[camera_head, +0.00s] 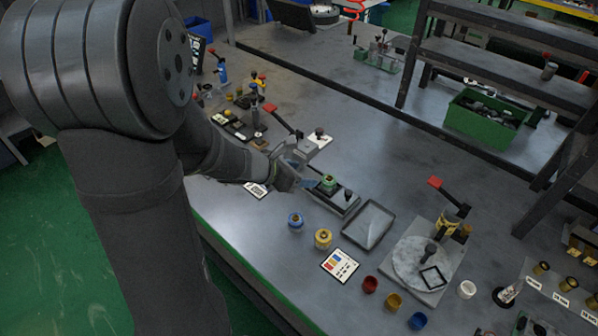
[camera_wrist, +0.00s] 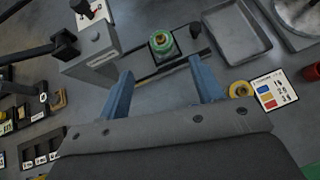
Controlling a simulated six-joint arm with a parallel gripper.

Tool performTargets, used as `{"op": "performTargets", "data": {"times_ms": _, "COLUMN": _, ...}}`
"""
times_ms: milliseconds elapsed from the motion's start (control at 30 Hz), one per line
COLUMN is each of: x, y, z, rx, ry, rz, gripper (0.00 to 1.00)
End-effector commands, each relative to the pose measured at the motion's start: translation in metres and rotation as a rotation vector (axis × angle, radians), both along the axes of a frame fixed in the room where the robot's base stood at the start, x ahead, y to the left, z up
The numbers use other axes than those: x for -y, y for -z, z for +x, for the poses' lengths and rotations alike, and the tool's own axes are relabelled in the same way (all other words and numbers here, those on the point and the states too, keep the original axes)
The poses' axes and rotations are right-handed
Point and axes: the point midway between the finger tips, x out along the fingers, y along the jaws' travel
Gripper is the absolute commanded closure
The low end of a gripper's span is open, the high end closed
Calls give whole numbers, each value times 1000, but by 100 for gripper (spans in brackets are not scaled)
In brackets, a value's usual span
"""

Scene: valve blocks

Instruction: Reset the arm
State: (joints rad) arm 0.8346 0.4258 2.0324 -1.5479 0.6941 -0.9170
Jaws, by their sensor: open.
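My gripper (camera_wrist: 163,90) is open and empty, its two blue fingers spread apart in the wrist view. In the head view my gripper (camera_head: 309,183) is low over the bench, just left of a green-topped piece (camera_head: 328,181) on a dark base. That green piece also shows in the wrist view (camera_wrist: 162,43), beyond and between the fingertips, and the fingers look apart from it. A grey block with a red-tipped lever (camera_head: 284,122) stands just behind my gripper; in the wrist view the grey block (camera_wrist: 92,58) is left of the left finger.
A shallow grey tray (camera_head: 368,224) lies right of the green piece. A blue piece (camera_head: 295,221), a yellow piece (camera_head: 323,238) and a colour card (camera_head: 340,265) are in front. A round plate (camera_head: 420,263) and several coloured cups are at the right. A shelf frame stands behind.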

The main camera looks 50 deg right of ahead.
Motion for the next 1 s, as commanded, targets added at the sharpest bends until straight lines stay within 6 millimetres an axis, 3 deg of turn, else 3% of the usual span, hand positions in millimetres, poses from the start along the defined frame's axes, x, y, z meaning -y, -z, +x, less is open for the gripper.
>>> {"op": "performTargets", "data": {"times_ms": 267, "x": 13, "y": 10, "z": -3, "rx": -1, "ry": 3, "rz": 0, "gripper": 40}}
{"op": "performTargets", "data": {"times_ms": 800, "x": 80, "y": 63, "z": -17, "rx": -2, "ry": 2, "rz": 1, "gripper": 40}}
{"op": "performTargets", "data": {"times_ms": 1000, "x": 95, "y": 74, "z": -19, "rx": 2, "ry": 0, "rz": -1, "gripper": 40}}
